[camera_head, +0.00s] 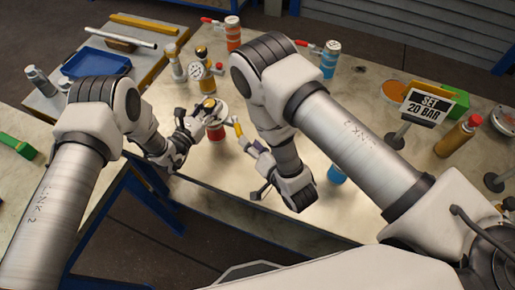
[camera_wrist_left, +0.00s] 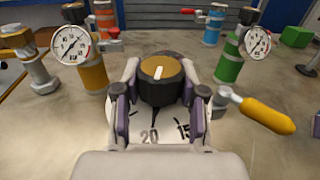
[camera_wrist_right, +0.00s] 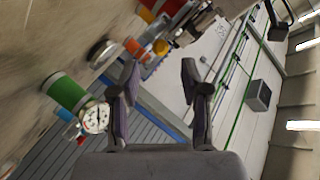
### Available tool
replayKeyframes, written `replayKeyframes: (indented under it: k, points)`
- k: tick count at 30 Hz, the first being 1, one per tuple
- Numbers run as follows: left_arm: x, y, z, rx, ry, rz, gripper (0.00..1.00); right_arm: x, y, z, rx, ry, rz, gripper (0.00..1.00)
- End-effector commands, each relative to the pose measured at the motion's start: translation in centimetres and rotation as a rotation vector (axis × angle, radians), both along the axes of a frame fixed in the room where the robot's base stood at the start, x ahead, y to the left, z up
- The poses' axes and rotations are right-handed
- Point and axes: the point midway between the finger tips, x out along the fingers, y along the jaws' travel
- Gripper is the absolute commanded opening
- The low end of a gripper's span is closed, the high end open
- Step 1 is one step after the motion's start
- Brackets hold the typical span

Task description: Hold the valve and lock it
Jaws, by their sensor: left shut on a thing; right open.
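The held valve has a black knob with a brown top and a white mark (camera_wrist_left: 162,78), above a white dial (camera_wrist_left: 150,135) showing 15 and 20. In the head view its red body (camera_head: 216,133) stands on the table. My left gripper (camera_head: 203,113) is shut on the knob, with a finger on each side in the left wrist view (camera_wrist_left: 158,95). A yellow-handled lever (camera_wrist_left: 265,113) sticks out to the right of the dial; it also shows in the head view (camera_head: 238,128). My right gripper (camera_wrist_right: 160,90) is open and empty, near the lever.
A sign reading "SET 20 BAR" (camera_head: 432,107) stands at the right. Orange (camera_wrist_left: 95,75) and green (camera_wrist_left: 230,65) valves with gauges stand behind the held valve. A blue tray (camera_head: 95,63) is on the left bench.

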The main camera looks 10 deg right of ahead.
Motion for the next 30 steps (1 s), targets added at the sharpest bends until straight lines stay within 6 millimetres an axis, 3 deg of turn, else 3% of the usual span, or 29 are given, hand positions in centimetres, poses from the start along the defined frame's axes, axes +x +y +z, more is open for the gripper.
replayKeyframes:
  k: [3,6,14,18,19,22,26,30]
  points:
    - [0.0,0.0,0.0,0.001,-0.001,0.0,0.0,-2.2,-0.8,0.6,-0.001,0.002,-0.001,0.46]
    - [0.0,0.0,0.0,0.0,0.0,0.0,0.0,-3.2,-1.2,1.0,0.0,0.001,0.0,0.46]
    - [0.0,0.0,0.0,0.0,0.0,0.0,0.0,-3.5,-1.3,1.1,0.0,-0.001,0.0,0.46]
    - [0.0,0.0,0.0,0.0,0.0,0.0,0.0,-3.6,-1.3,0.6,-0.019,0.02,0.007,0.0]
    - [0.0,0.0,0.0,0.0,0.0,0.001,0.0,-3.9,-1.0,0.1,-0.022,0.042,0.024,0.0]
    - [0.0,0.0,0.0,0.0,0.0,0.001,0.0,-5.0,1.5,-1.5,0.003,0.129,0.145,0.0]
    - [0.0,0.0,0.0,0.0,0.0,0.0,0.0,-7.3,6.5,-3.4,0.062,0.238,0.423,0.0]
    - [0.0,0.0,0.0,0.0,0.0,0.0,0.0,-9.0,9.9,-3.3,0.078,0.266,0.771,0.0]
